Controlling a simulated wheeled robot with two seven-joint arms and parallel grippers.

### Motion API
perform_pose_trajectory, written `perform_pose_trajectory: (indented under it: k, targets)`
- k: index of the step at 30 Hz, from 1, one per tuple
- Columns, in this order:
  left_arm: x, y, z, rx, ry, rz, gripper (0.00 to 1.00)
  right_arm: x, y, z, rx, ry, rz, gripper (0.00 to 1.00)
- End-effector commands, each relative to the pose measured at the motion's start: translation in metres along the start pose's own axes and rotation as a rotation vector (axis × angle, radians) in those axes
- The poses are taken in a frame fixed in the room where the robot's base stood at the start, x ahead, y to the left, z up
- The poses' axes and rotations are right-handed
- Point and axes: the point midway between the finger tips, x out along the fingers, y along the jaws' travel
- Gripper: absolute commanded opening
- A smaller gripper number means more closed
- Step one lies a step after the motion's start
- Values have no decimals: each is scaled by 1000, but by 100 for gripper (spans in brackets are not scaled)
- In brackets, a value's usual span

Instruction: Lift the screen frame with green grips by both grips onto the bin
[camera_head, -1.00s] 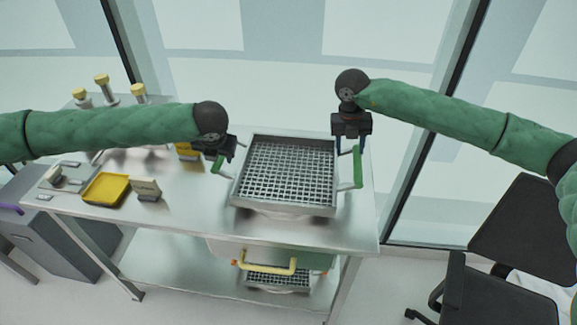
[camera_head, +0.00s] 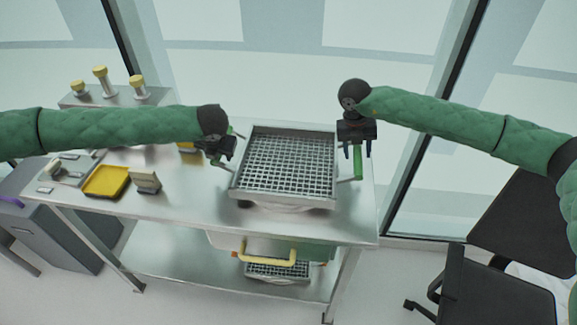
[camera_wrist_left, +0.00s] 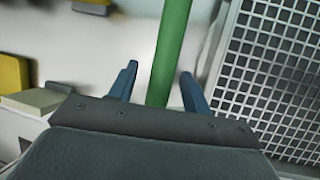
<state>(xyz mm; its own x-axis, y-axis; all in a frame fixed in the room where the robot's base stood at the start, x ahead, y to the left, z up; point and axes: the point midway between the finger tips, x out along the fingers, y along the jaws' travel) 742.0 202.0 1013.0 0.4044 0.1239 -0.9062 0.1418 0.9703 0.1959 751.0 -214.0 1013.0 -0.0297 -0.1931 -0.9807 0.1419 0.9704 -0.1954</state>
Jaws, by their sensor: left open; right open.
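The screen frame (camera_head: 234,190), a square metal tray with a mesh floor, sits on the table's right part. Its left green grip (camera_wrist_left: 174,45) runs between the open, empty fingers of my left gripper (camera_wrist_left: 158,84) in the left wrist view. In the head view, my left gripper (camera_head: 222,158) is at the frame's left side and hides most of that grip. My right gripper (camera_head: 357,152) is open, its fingers either side of the right green grip (camera_head: 358,166). Which object is the bin is unclear; a pale rounded base shows under the frame.
The metal table (camera_head: 190,215) also holds a yellow tray (camera_head: 106,182), a small block (camera_head: 145,181) and yellow-topped posts (camera_head: 100,72). A grey box (camera_head: 60,232) stands left, a black chair (camera_head: 500,270) right.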

Motion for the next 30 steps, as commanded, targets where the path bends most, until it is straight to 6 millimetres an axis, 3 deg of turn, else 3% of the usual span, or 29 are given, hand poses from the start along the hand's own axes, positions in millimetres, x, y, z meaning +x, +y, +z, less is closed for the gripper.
perform_pose_trajectory:
  k: [6,17,25,30]
  targets:
    - [19,0,0,-1,1,0,49,18,0,1,1,-1,0,48]
    - [23,0,0,0,0,0,49,22,0,1,0,-1,1,48]
    - [22,0,0,0,0,0,0,22,0,0,0,-1,1,0]
    - [22,0,0,-1,0,0,0,22,0,0,0,-1,1,0]
